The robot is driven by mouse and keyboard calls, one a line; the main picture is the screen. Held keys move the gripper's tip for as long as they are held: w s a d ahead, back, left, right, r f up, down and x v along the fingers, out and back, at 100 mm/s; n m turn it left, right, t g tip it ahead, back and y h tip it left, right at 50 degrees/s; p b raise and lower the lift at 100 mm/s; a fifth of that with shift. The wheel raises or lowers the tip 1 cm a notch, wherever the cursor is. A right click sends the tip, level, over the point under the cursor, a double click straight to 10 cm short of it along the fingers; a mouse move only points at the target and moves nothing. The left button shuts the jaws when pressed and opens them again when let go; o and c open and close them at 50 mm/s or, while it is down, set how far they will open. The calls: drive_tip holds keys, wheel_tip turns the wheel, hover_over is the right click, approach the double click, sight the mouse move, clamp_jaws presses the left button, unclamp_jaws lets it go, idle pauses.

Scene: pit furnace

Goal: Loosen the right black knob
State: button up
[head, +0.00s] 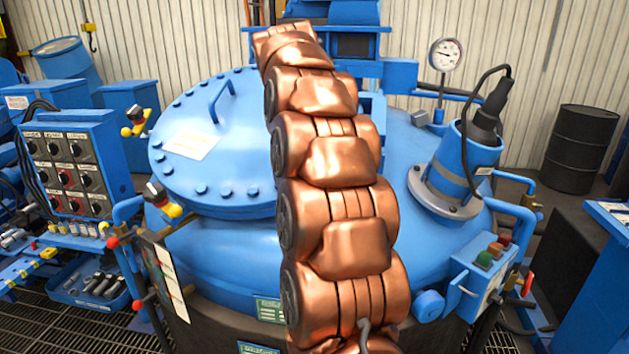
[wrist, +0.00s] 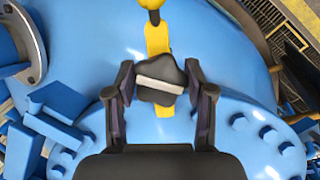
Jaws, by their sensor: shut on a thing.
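In the wrist view a black lobed knob (wrist: 157,95) with a pale bar across its face sits on a yellow strip (wrist: 158,40) above the blue lid. My gripper (wrist: 159,82) has one finger on each side of this knob and is shut on it. In the head view my copper arm reaches over the blue furnace cover (head: 185,250); my gripper and the held knob are hidden there.
A round bolted lid (head: 240,180) with a handle lies left of my arm. A blue cylinder with a black cable (head: 462,155) and a gauge (head: 445,54) stand at right. A switch panel (head: 68,172) is at left. Black and yellow fittings (head: 135,122) stick out beside the lid.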

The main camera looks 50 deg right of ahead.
drive_tip(key=shift+n, duration=0.3)
idle(0.4)
drive_tip(key=o, duration=1.1)
drive_tip(key=shift+o, duration=0.3)
drive_tip(key=shift+r, duration=0.15)
drive_tip(key=shift+r, duration=0.25)
drive_tip(key=w+a, duration=0.5)
drive_tip(key=a, duration=0.5)
drive_tip(key=shift+w+a+r, duration=0.15)
drive_tip(key=shift+w+a, duration=0.1)
drive_tip(key=shift+a, duration=0.15)
